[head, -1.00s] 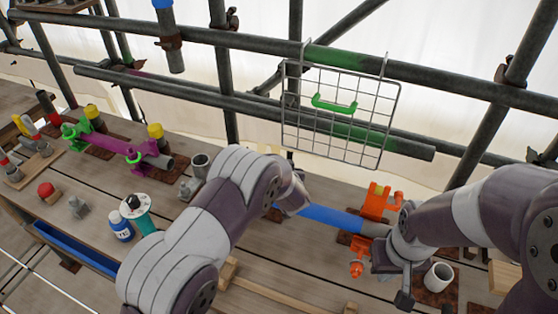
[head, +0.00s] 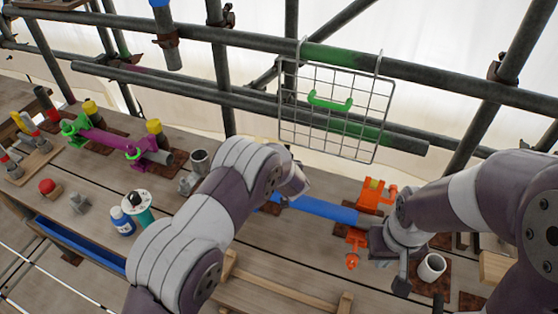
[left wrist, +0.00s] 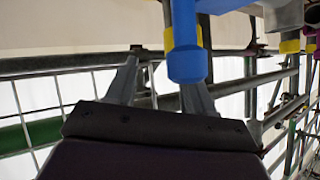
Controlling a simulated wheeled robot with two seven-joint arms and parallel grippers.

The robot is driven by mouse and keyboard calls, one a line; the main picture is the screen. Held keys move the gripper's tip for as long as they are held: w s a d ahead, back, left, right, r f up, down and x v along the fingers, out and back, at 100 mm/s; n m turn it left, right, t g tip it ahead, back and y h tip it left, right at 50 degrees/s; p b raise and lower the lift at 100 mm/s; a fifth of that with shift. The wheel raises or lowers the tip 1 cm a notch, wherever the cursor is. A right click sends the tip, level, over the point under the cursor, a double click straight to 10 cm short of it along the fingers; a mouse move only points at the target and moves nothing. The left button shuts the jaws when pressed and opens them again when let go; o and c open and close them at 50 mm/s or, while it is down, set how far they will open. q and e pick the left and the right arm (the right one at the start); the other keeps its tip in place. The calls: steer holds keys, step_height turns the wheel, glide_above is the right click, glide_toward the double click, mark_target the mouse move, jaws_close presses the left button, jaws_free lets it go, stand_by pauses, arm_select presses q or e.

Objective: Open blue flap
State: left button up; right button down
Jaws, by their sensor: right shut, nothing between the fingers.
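A blue-painted stretch of pipe (head: 325,208) lies on the bench. I cannot make out a separate blue flap; my left arm hides the left end of the pipe. An orange clamp (head: 372,193) stands at the pipe's right end, its upper part raised. My left gripper (head: 293,190) is by the pipe's left part, mostly hidden by its own arm. In the left wrist view its two fingers (left wrist: 163,85) are apart, with a blue cylinder-like piece (left wrist: 187,55) showing between or beyond them. My right gripper (head: 401,275) is shut and empty, close beside the orange clamp.
A magenta pipe (head: 105,138) with green clamps, a blue bottle (head: 122,222) and a blue tray (head: 80,245) are at left. A pale cup (head: 431,267) stands near my right gripper.

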arm_select(q)
steer(key=b+v, duration=0.2)
steer(key=v, duration=1)
steer(key=shift+s+b, duration=0.3)
steer(key=shift+d+r, duration=0.1)
steer(key=shift+d, duration=0.05)
